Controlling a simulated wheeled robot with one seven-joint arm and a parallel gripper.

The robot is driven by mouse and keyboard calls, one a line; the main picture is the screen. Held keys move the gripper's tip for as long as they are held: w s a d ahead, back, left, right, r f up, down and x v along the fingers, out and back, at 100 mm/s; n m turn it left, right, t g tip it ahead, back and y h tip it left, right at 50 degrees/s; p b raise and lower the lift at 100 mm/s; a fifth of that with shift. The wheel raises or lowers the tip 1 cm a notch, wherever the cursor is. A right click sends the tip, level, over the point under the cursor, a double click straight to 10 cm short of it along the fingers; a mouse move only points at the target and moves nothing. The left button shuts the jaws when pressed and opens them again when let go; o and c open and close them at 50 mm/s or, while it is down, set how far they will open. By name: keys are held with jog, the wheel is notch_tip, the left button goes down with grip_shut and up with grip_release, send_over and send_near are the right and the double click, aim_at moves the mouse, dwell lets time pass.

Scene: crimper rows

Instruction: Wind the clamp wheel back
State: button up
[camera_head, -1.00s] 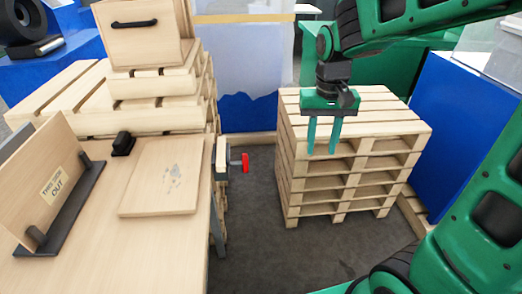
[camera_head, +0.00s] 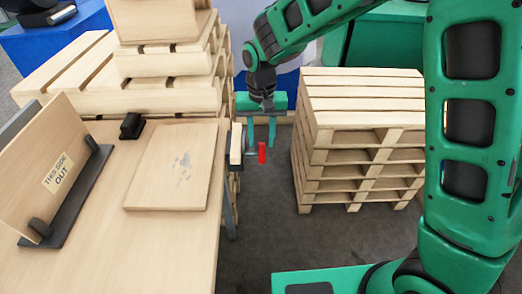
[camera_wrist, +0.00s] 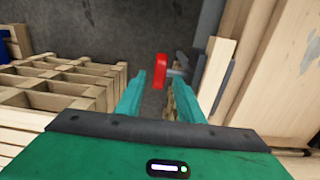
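The red clamp wheel (camera_head: 262,153) sits on a short screw at the right edge of the wooden bench. It is seen nearly edge-on. The clamp body (camera_head: 236,144) is at the bench edge, beside a pale block. My gripper (camera_head: 260,146) is open and hangs with its fingers down close to the wheel. In the wrist view the wheel (camera_wrist: 161,72) shows beyond my two spread fingertips, roughly between them. Nothing shows as held. I cannot tell whether a finger touches the wheel.
A wooden board (camera_head: 172,167) lies on the bench (camera_head: 120,262). An upright panel (camera_head: 48,168) marked "THIS SIDE OUT" stands in a dark holder at left. Stacked pallets (camera_head: 358,120) stand on the right, and more pallets behind the bench. Dark floor lies between.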

aim_at(262, 145)
notch_tip(262, 145, down, 6)
jog(key=shift+r, duration=0.1)
dwell(0.4)
